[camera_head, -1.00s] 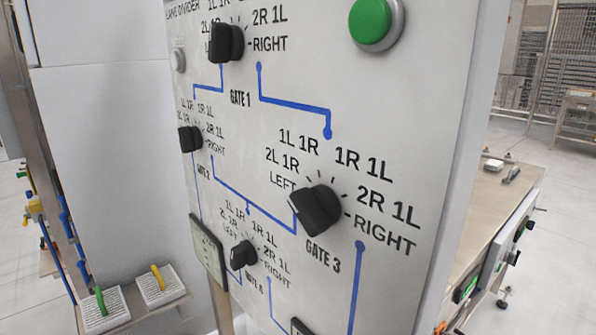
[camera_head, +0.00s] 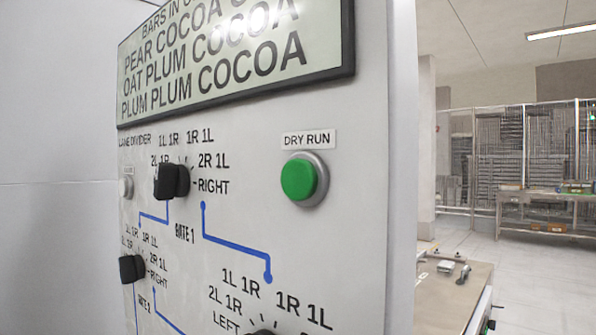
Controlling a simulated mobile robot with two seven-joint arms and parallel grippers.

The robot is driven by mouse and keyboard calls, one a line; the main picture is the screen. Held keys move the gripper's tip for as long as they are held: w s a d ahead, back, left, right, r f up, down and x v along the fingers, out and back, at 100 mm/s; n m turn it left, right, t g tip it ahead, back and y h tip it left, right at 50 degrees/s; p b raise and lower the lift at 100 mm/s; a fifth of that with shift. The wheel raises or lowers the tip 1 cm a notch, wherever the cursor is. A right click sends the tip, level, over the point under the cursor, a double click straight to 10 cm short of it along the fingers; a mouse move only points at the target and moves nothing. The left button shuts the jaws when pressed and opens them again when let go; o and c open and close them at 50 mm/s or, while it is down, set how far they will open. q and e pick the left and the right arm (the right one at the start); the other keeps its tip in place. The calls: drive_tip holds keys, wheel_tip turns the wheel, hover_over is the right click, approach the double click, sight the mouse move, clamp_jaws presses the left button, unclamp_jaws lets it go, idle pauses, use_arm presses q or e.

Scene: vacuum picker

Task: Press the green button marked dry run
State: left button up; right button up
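The green button (camera_head: 299,180) sits in a round grey collar on the white panel, right of the middle of the head view. A label reading DRY RUN (camera_head: 309,139) is fixed just above it. The button's face is unobstructed. Neither of my grippers shows in the head view, so I cannot see where they are relative to the button.
The white panel (camera_head: 350,220) also carries a black gate 1 knob (camera_head: 171,181), a gate 2 knob (camera_head: 132,268) and a small grey button (camera_head: 126,187). A text display (camera_head: 225,55) is above. A wooden-topped bench (camera_head: 450,297) stands behind at right.

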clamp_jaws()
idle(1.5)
